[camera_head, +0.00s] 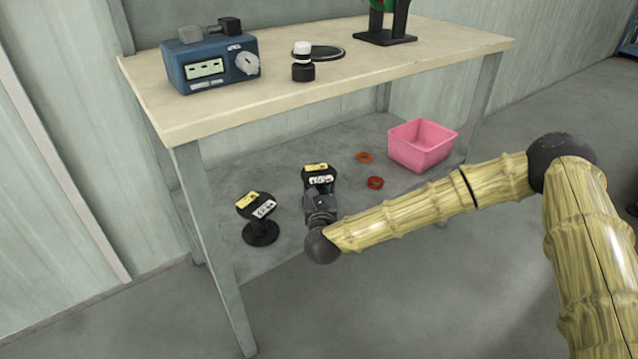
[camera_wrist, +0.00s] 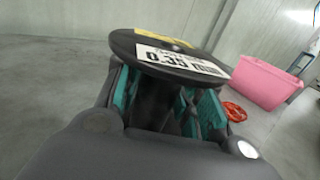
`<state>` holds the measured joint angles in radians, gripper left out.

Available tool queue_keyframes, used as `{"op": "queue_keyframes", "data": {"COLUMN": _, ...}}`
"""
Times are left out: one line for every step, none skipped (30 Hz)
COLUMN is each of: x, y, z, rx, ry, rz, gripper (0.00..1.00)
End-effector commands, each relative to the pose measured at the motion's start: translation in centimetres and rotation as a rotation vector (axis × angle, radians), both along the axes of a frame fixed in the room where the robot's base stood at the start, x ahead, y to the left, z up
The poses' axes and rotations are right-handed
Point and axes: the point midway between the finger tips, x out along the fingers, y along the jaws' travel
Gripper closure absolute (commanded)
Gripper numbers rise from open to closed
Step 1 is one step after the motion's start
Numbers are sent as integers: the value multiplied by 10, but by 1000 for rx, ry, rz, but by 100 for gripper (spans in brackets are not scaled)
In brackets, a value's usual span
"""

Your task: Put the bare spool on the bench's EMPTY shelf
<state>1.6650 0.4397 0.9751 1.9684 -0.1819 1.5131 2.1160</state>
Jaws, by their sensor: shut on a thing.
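My gripper (camera_head: 319,193) reaches in at the bench's lower shelf (camera_head: 290,160) and is shut on a black spool (camera_head: 319,169). In the wrist view, the held spool's round top flange (camera_wrist: 165,52) carries a white label reading "0.35" and a yellow strip. Its core looks dark with no wire showing between the teal-lined fingers (camera_wrist: 160,103). The spool looks upright. I cannot tell if its base touches the shelf. A second black spool (camera_head: 260,228) with a similar label stands upright to the left, its core also dark. No shelf marking reading EMPTY is legible.
A pink bin (camera_head: 421,146) stands on the lower shelf at right. An orange ring (camera_head: 364,157) and a red ring (camera_head: 375,182) lie between it and my gripper. The bench top (camera_head: 380,62) above holds a blue meter (camera_head: 210,63) and a small bottle (camera_head: 303,64).

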Motion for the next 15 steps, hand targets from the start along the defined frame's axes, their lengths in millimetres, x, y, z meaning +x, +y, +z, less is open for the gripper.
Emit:
{"op": "queue_keyframes", "data": {"x": 0, "y": 0, "z": 1, "rx": 0, "ry": -1, "rz": 0, "gripper": 90}}
{"op": "queue_keyframes", "data": {"x": 0, "y": 0, "z": 1, "rx": 0, "ry": 0, "rz": 0, "gripper": 90}}
{"op": "queue_keyframes", "data": {"x": 0, "y": 0, "z": 1, "rx": 0, "ry": 0, "rz": 0, "gripper": 90}}
{"op": "queue_keyframes", "data": {"x": 0, "y": 0, "z": 1, "rx": 0, "ry": 0, "rz": 0, "gripper": 90}}
{"op": "queue_keyframes", "data": {"x": 0, "y": 0, "z": 1, "rx": 0, "ry": 0, "rz": 0, "gripper": 90}}
{"op": "queue_keyframes", "data": {"x": 0, "y": 0, "z": 0, "rx": 0, "ry": 0, "rz": 0, "gripper": 90}}
{"op": "queue_keyframes", "data": {"x": 0, "y": 0, "z": 0, "rx": 0, "ry": 0, "rz": 0, "gripper": 90}}
{"op": "queue_keyframes", "data": {"x": 0, "y": 0, "z": 0, "rx": 0, "ry": 0, "rz": 0, "gripper": 90}}
{"op": "queue_keyframes", "data": {"x": 0, "y": 0, "z": 0, "rx": 0, "ry": 0, "rz": 0, "gripper": 90}}
{"op": "queue_keyframes", "data": {"x": 0, "y": 0, "z": -1, "rx": 0, "ry": 0, "rz": 0, "gripper": 90}}
{"op": "queue_keyframes", "data": {"x": 0, "y": 0, "z": -1, "rx": 0, "ry": 0, "rz": 0, "gripper": 90}}
{"op": "queue_keyframes", "data": {"x": 0, "y": 0, "z": -2, "rx": 0, "ry": 0, "rz": 0, "gripper": 90}}
{"op": "queue_keyframes", "data": {"x": 0, "y": 0, "z": -2, "rx": 0, "ry": 0, "rz": 0, "gripper": 90}}
{"op": "queue_keyframes", "data": {"x": 0, "y": 0, "z": -3, "rx": 0, "ry": 0, "rz": 0, "gripper": 90}}
{"op": "queue_keyframes", "data": {"x": 0, "y": 0, "z": -4, "rx": 0, "ry": 0, "rz": 0, "gripper": 90}}
